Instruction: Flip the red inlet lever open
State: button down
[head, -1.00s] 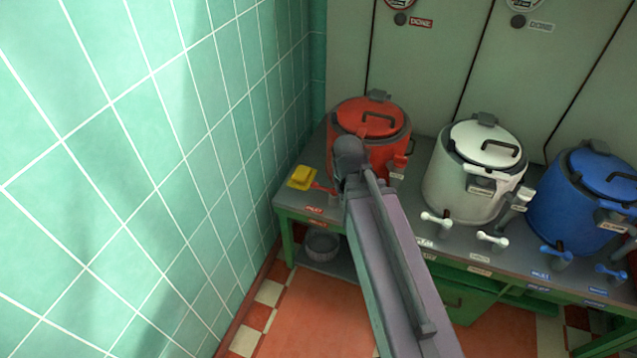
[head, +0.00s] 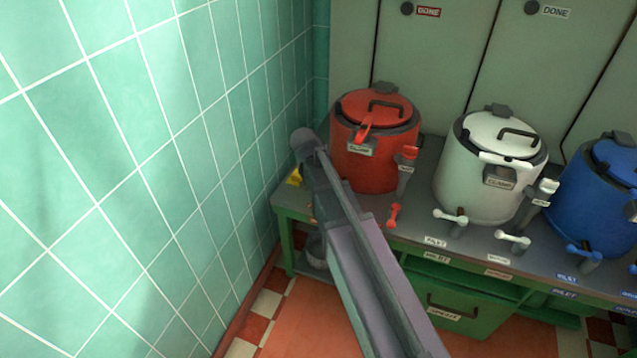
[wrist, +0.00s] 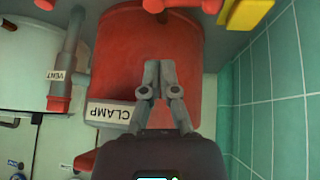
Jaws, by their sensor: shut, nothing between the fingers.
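The red kettle (head: 370,150) stands at the left end of the bench, and it fills the middle of the upside-down wrist view (wrist: 150,50). The red inlet lever (wrist: 227,12) appears to be the one beside the yellow block, cut off at the wrist view's top edge. My arm hides that lever in the head view. A second red lever (head: 394,214) is in plain sight right of my arm. My gripper (wrist: 160,66) is shut and empty in front of the kettle, apart from the inlet lever; my arm hides it in the head view.
The yellow block (head: 294,177) lies at the bench's left end. The tiled wall (head: 200,150) is close on the left. The red clamp handle (head: 364,130) and vent (head: 406,165) project from the kettle. White (head: 470,180) and blue (head: 590,200) kettles stand to the right.

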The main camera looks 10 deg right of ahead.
jog(key=shift+m+t+h, duration=0.5)
jog(key=shift+m+t, duration=0.3)
jog(key=shift+t, duration=0.1)
jog(key=shift+w+a+f+b, duration=0.4)
jog(key=shift+w+a+b, duration=0.15)
jog(key=shift+w, duration=0.55)
jog(key=shift+w+a+f+b, duration=0.45)
jog(key=shift+w+b, duration=0.15)
jog(key=shift+w, duration=0.45)
jog(key=shift+w+a+f+b, duration=0.45)
jog(key=shift+w+b, duration=0.1)
jog(key=shift+w, duration=0.55)
jog(key=b+x, duration=0.8)
jog(key=x, duration=0.2)
jog(key=shift+w+f, duration=0.1)
jog(key=shift+f, duration=0.05)
jog(key=shift+s+a+f, duration=0.1)
jog(key=shift+s+a, duration=0.55)
jog(key=shift+s, duration=0.15)
jog(key=shift+s+a+f, duration=0.1)
jog(key=shift+s+a, duration=0.55)
jog(key=shift+s, duration=0.15)
